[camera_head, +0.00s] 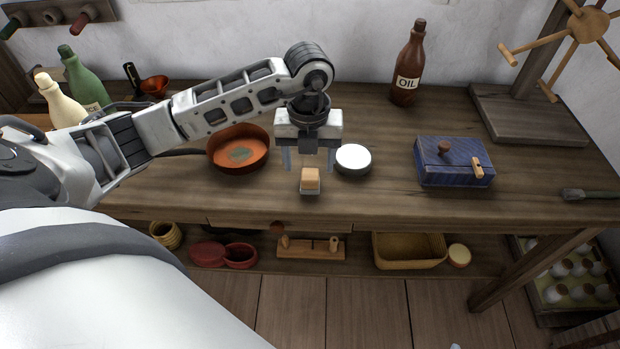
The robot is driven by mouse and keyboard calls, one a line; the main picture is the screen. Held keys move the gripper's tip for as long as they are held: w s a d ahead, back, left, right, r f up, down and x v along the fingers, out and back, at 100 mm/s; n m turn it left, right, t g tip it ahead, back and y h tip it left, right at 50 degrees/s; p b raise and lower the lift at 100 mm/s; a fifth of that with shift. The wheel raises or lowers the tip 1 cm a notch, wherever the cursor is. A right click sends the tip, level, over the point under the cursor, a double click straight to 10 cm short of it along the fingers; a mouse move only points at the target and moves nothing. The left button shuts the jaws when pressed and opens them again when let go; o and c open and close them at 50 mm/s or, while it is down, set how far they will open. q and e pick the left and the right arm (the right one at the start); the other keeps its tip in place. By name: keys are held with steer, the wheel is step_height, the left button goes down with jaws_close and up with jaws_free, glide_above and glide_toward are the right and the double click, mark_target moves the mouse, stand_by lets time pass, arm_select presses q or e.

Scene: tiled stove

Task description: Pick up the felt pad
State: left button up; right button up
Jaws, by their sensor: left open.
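A small tan block with a pale grey layer beneath it (310,180), which looks like the felt pad, sits near the front edge of the wooden bench (390,203). My left gripper (309,160) points down with its two fingers apart. It is empty and appears just above and behind the block, and nothing shows that it touches it.
An orange pan (238,142) with a greenish patch inside stands to the left. A blue box (455,162) and an oil bottle (408,68) stand to the right. Bare bench lies between the disc and the box.

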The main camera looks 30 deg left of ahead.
mark_target(310, 174)
arm_select(q)
steer(key=shift+d+f+p, duration=0.1)
steer(key=shift+f+p, duration=0.25)
steer(key=shift+f, duration=2.05)
steer(key=c, duration=1.1)
steer(key=shift+o, duration=0.2)
steer(key=shift+r, duration=0.1)
steer(key=shift+r, duration=0.45)
step_height(310, 174, up, 2)
steer(key=shift+r+b, duration=0.15)
steer(key=shift+b, duration=0.35)
steer(key=s+d+r, duration=0.4)
steer(key=s+r, duration=0.5)
steer(key=s, duration=0.4)
steer(key=shift+s+r+b, duration=0.2)
steer(key=shift+r+b, duration=0.15)
steer(key=shift+b, duration=0.05)
